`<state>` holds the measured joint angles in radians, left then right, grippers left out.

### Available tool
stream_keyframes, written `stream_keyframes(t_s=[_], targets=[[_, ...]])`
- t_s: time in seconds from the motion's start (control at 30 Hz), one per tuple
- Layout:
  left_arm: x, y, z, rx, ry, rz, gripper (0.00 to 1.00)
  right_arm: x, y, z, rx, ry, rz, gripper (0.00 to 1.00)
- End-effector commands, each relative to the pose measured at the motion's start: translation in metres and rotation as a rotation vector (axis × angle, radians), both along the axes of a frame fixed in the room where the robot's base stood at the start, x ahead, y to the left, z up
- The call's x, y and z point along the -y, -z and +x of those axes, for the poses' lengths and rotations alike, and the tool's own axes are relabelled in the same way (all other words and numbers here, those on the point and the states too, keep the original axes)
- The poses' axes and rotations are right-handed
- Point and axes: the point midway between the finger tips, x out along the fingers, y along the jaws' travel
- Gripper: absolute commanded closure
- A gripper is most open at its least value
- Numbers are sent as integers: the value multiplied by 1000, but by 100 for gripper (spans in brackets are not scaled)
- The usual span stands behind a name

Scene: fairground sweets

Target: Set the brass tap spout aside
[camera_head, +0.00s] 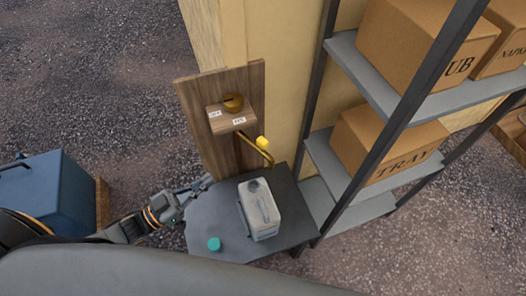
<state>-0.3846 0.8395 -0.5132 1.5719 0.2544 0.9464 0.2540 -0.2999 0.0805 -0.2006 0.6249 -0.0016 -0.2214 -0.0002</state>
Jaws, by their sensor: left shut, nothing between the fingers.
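The brass tap spout (258,150) sticks out from an upright wooden board (222,150), below a small wooden box with a round brass knob (233,102) and two white labels. A yellow piece (263,142) sits at the spout. The spout's end hangs over a pale grey jerrycan (259,209) that stands on a dark table (217,225). My left gripper (206,182) is shut and empty at the table's left edge, by the foot of the board, apart from the spout. My right gripper is not in view.
A teal cap (214,244) lies on the table's front left part. A metal shelf (324,165) with cardboard boxes, one marked TRAY (385,148), stands close on the right. A blue box (45,190) stands at the far left. The table's left part is mostly clear.

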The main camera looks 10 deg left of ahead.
Motion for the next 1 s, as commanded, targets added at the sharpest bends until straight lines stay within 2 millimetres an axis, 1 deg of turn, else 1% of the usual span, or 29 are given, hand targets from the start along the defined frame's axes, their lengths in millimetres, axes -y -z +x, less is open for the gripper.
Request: stream_keyframes(t_s=[0.1,0.33,0.47,0.57,1.0], targets=[[1,-4,-2,7,9,-11,100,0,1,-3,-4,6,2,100],[1,-4,-1,6,6,-8,100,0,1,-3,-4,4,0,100],[5,-5,4,8,6,-9,100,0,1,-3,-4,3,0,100],[14,-8,14,10,6,-10,100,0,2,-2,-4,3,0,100],[73,-24,79,10,5,-9,100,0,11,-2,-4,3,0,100]])
